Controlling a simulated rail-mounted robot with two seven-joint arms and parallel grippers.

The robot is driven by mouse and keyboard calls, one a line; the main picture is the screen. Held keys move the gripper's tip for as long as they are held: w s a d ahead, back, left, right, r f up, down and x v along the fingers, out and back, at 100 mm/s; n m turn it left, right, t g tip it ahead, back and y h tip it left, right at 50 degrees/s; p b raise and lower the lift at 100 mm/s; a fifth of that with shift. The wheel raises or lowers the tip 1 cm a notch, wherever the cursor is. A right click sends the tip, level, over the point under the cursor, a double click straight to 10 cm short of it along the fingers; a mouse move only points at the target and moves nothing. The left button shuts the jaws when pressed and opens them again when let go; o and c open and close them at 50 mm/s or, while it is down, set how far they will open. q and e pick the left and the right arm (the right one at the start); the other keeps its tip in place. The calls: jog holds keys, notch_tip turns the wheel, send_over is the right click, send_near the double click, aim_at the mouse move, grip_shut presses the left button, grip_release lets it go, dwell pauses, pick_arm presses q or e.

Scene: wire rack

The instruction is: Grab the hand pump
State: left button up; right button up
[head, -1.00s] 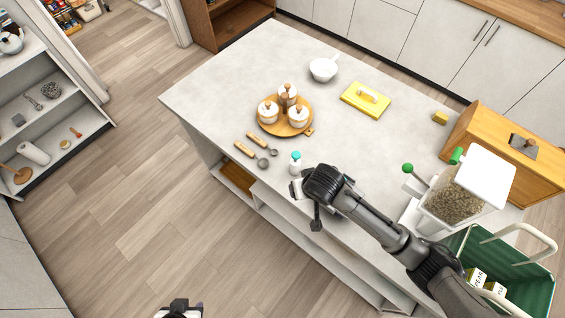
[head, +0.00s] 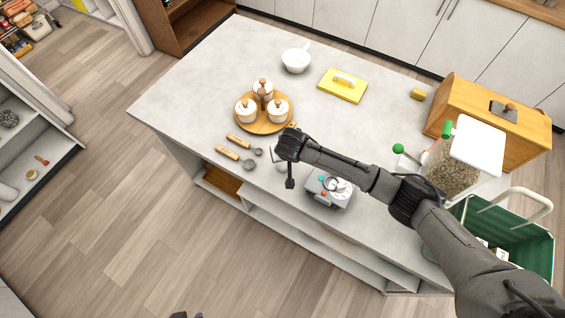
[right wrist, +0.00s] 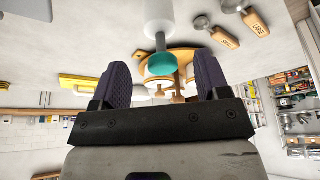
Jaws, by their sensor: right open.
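The hand pump, a white bottle with a teal top, shows in the right wrist view (right wrist: 160,20). Its teal top is between and just beyond the finger pads, with space on both sides. My right gripper (right wrist: 162,78) is open and empty. In the head view my right arm reaches over the counter from the right, and its wrist hides most of the pump; a small white part (head: 281,167) shows below it. Dark tips at the bottom edge of the head view look like my left gripper (head: 186,315), mostly cut off, away from the counter.
A wooden tray (head: 265,127) with white lidded jars and measuring scoops (head: 235,155) lie left of the wrist. A grey appliance (head: 330,190) sits close to its right. A grain dispenser (head: 455,170), bread box (head: 490,110) and green basket (head: 520,250) stand further right.

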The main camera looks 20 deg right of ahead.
aim_at(283, 163)
jog(key=shift+x, duration=2.1)
jog(key=shift+w+f, duration=0.35)
jog(key=shift+f, duration=0.4)
jog(key=c, duration=1.2)
jog(key=shift+r, duration=0.15)
jog(key=shift+c, duration=0.2)
